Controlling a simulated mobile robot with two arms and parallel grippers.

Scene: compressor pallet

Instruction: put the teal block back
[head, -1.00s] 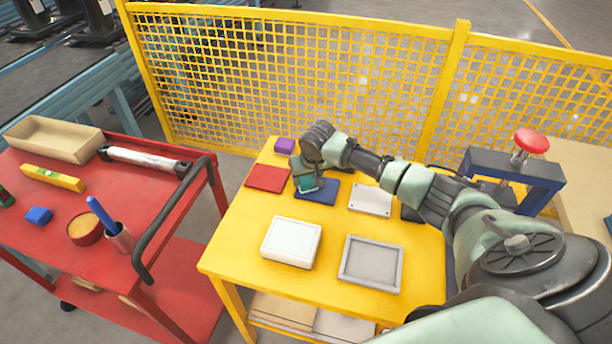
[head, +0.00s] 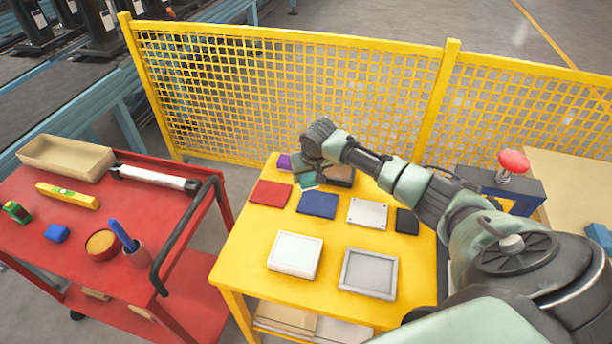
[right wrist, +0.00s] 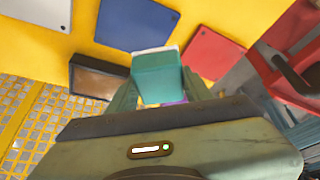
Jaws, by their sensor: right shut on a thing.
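The teal block (right wrist: 158,75) is between the fingers of my right gripper (right wrist: 165,92) in the right wrist view. In the head view, my right gripper (head: 308,178) is above the back of the yellow table (head: 232,262), and a small part of the teal block (head: 308,183) shows below it. The gripper is shut on the block. Behind the block in the wrist view lies a bit of purple (right wrist: 176,102); the purple block (head: 284,161) shows at the table's back left corner. A brown open box (head: 341,177) is just right of the gripper. My left gripper is out of view.
Red (head: 270,193), blue (head: 317,205) and white (head: 367,213) plates lie in a row, with a black piece (head: 406,221) beside them. A white box (head: 295,255) and a grey tray (head: 368,273) are in front. A yellow mesh fence (head: 290,100) stands behind.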

